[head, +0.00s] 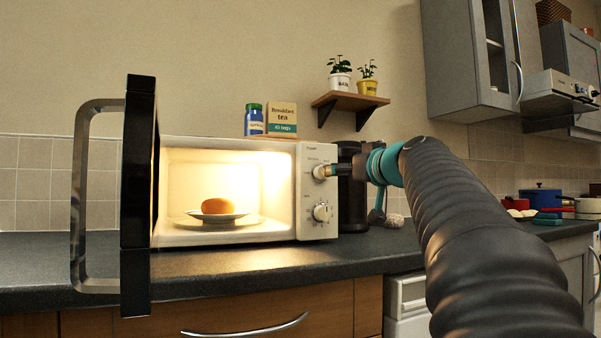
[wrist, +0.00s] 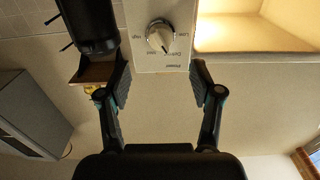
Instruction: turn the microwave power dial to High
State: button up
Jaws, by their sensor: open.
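The white microwave (head: 225,148) stands on the counter with its dark door (head: 139,200) swung open. In the wrist view the power dial (wrist: 160,38) shows upside down, beyond and between my open fingers (wrist: 160,82). The fingers look empty and apart from the dial. Small labels ring the dial, with Power printed near it. I cannot tell surely which label its ridge points to.
A lower dial (head: 321,212) sits under the power dial. A bun (head: 218,206) lies on a plate in the lit cavity. A dark appliance (head: 350,195) stands close to the microwave's right. A tea box (head: 282,118) and a blue jar (head: 254,120) sit on top.

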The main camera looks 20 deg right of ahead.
aim_at(323, 173)
jog(key=w+p, duration=0.2)
jog(key=w, duration=0.7)
jog(key=shift+a, duration=0.15)
jog(key=c, duration=1.1)
jog(key=shift+c, duration=0.2)
